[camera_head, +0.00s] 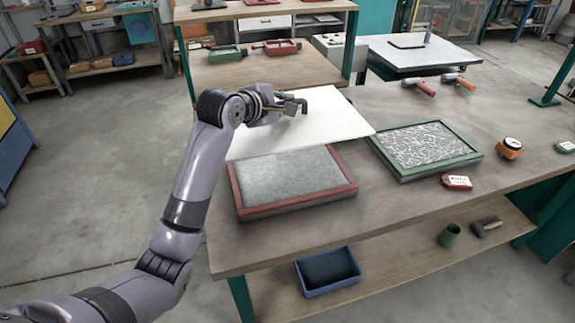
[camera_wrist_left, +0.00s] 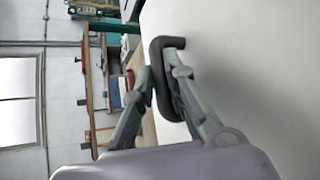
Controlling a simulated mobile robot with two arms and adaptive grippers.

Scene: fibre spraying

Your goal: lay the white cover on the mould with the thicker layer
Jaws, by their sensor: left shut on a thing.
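The white cover (camera_head: 335,118) is a flat panel with a dark bent handle (camera_head: 300,103). My left gripper (camera_head: 284,106) is shut on this handle, and the wrist view shows the fingers at the handle (camera_wrist_left: 166,45) against the white panel (camera_wrist_left: 240,60). The cover is behind the red-framed mould (camera_head: 236,187) and its near edge meets the mould's back edge in the picture; the gap in height cannot be told. The red-framed mould holds an even, dense grey layer. The green-framed mould (camera_head: 440,164), to its right, holds white strands with dark gaps. My right gripper is out of view.
On the wooden table (camera_head: 350,222) a red-and-white block (camera_head: 456,182), an orange device (camera_head: 509,147) and a green one (camera_head: 565,147) lie right of the moulds. Two orange-handled tools (camera_head: 425,88) lie behind. A blue bin (camera_head: 328,271) is on the lower shelf.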

